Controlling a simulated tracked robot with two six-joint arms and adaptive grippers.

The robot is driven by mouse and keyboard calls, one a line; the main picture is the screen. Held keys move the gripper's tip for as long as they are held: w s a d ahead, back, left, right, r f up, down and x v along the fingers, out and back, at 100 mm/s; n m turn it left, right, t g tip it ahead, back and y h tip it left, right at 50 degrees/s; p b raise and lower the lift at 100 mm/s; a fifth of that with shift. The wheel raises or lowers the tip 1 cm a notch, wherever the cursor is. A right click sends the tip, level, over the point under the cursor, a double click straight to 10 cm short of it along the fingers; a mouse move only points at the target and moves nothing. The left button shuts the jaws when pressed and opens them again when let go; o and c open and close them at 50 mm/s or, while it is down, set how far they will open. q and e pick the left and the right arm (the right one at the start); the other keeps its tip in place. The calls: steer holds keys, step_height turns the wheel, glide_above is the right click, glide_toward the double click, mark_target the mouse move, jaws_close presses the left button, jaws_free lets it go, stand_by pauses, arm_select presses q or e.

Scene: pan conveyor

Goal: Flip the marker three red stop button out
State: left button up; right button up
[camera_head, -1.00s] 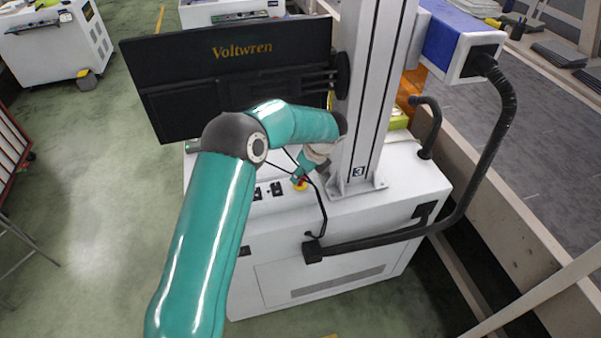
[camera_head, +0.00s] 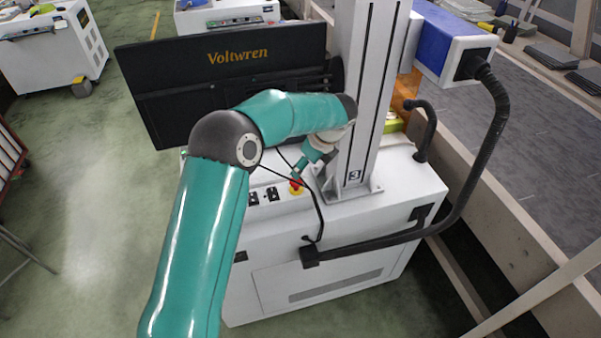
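The marker three (camera_head: 353,175) is a small dark "3" plate at the foot of the white column on the white cabinet. The red stop button (camera_head: 295,183) sits on a yellow base (camera_head: 295,191) on the cabinet top, left of the column foot. My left gripper (camera_head: 302,171) points down at the button from just above and to its right. Its tip is very close to the button; I cannot tell whether they touch. The fingers are small and partly hidden by the wrist, so their opening is unclear. My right gripper is not in view.
Black sockets or switches (camera_head: 263,195) sit left of the button. A black monitor back (camera_head: 225,85) marked Voltwren stands behind my arm. A thin black cable (camera_head: 318,205) hangs just right of the button.

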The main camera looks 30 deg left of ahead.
arm_select(q)
steer(key=shift+v, duration=2.55)
steer(key=shift+a, duration=0.1)
